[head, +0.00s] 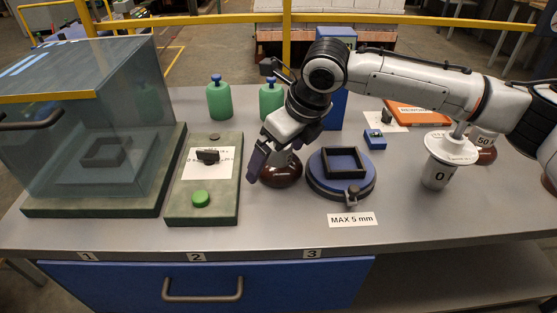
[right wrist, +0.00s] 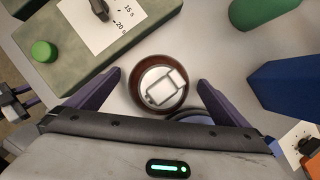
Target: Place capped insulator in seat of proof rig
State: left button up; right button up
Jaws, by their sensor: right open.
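A brown glazed insulator (head: 281,173) stands on the grey bench between the control panel and the blue turntable. In the right wrist view the insulator (right wrist: 137,101) has a pale metal cap (right wrist: 163,87) on top. My right gripper (head: 268,161) is open over it; its two fingers (right wrist: 159,80) lie on either side of the insulator, apart from it. A clear-hooded rig (head: 98,120) stands at the left, with a dark square seat frame (head: 103,152) inside; the hood looks down over it.
The green panel (head: 221,216) carries a black knob (head: 207,156) and green button (head: 201,199). The blue turntable (head: 320,181) with a square frame is close right of the insulator. Green bottles (head: 219,98) stand behind.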

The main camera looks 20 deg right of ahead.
jog(key=c, duration=1.6)
jog(key=shift+w+r, duration=0.1)
jog(key=shift+r, duration=0.2)
jog(key=c, duration=0.5)
